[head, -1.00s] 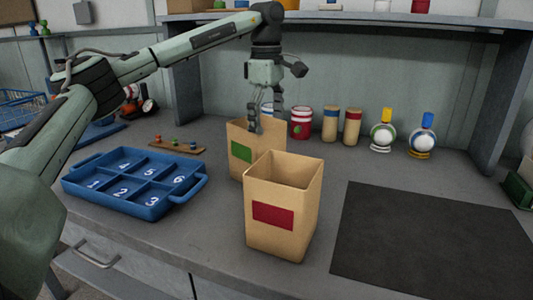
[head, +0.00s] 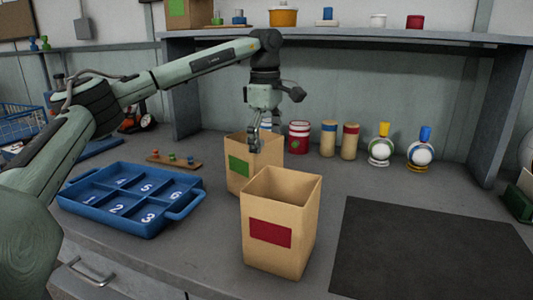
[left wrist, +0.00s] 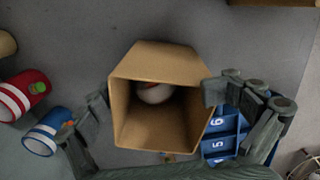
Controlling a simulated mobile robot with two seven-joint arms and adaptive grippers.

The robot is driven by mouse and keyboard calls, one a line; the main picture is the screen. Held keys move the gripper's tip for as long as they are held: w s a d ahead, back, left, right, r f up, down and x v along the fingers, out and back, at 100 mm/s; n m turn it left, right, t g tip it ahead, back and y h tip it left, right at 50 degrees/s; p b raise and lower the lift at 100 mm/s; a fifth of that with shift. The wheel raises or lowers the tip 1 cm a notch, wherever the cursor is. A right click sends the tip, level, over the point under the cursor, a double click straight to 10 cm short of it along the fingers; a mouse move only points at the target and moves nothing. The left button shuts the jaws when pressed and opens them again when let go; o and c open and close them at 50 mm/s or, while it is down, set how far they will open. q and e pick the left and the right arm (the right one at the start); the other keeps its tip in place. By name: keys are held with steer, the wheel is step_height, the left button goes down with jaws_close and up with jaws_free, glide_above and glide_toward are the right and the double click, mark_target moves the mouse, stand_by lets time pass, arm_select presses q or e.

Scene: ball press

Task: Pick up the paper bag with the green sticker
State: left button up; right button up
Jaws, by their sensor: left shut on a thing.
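The paper bag with the green sticker (head: 238,166) stands upright on the bench, partly behind the paper bag with the red sticker (head: 281,232). My left gripper (head: 265,143) is at its open top, pointing down, and is shut on it. In the left wrist view I look into the bag (left wrist: 160,123) with my gripper's fingers (left wrist: 165,100) on opposite sides of it. A whitish ball (left wrist: 154,93) shows inside the bag. The sticker is hidden in that view. My right gripper is not in view.
A blue numbered tray (head: 112,226) lies left of the bags. A dark mat (head: 430,250) is at the right. A red-and-white canister (head: 299,137), tan cylinders and two round bottles stand behind. A shelf (head: 350,37) spans above the back of the bench.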

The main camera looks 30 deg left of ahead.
arm_select(q)
steer(key=r, duration=0.2)
steer(key=a+r, duration=0.1)
steer(key=shift+w+r, duration=0.1)
steer(key=shift+w, duration=0.15)
jaws_close()
steer(key=shift+s+d+r, duration=0.1)
steer(key=shift+d+r, duration=0.05)
steer(key=shift+r, duration=1.95)
steer(key=shift+o, duration=2.1)
jaws_free()
